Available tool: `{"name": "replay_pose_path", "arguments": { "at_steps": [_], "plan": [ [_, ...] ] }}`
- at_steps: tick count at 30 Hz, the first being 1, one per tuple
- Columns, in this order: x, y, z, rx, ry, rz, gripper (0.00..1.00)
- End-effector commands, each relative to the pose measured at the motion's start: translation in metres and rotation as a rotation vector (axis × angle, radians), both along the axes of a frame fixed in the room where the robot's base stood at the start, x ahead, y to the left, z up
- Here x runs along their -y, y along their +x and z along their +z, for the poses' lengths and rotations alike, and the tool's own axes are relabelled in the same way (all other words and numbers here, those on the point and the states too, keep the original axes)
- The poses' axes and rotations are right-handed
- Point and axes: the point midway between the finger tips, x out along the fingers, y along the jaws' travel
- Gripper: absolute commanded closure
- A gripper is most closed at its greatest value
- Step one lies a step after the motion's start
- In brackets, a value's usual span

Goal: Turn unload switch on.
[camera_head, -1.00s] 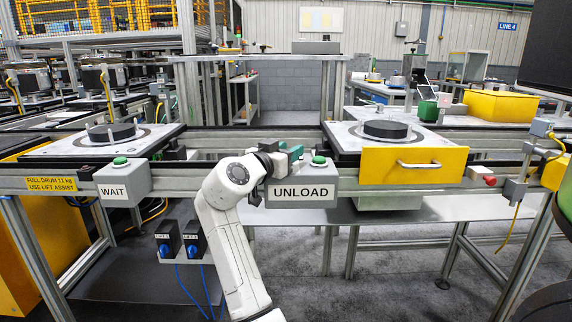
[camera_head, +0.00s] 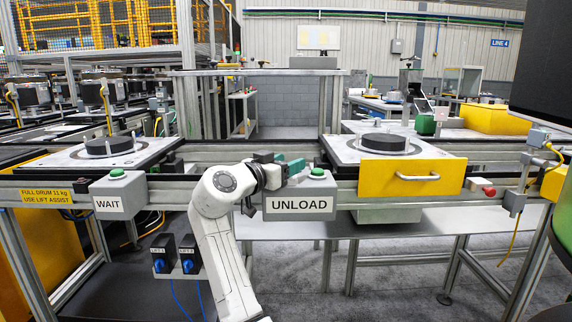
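The grey UNLOAD box (camera_head: 299,206) hangs on the front rail at the middle of the view. Its green button (camera_head: 318,172) sits on top, at the right side. My gripper (camera_head: 296,172) reaches in from the left, with teal finger parts just left of the button and above the box. I cannot tell whether it touches the box or the button. The gap between the fingers is not clear. A similar WAIT box (camera_head: 120,197) with a green button (camera_head: 118,173) on top is at the left.
A pallet with a dark disc (camera_head: 384,143) stands behind a yellow drawer front with a handle (camera_head: 412,177) at the right. Another disc (camera_head: 109,146) sits on the left pallet. A red button (camera_head: 488,191) is on the right rail. Two switch boxes (camera_head: 176,255) hang below the left rail.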

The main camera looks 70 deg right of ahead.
Motion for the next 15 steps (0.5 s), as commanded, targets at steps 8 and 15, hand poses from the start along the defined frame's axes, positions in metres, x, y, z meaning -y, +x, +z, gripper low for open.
{"name": "replay_pose_path", "arguments": {
  "at_steps": [8, 15],
  "plan": [
    [0.0, 0.0, 0.0, 0.0, 0.0, 0.0, 0.37],
    [-0.02, 0.006, 0.001, -0.001, -0.001, 0.002, 0.37]
  ]
}}
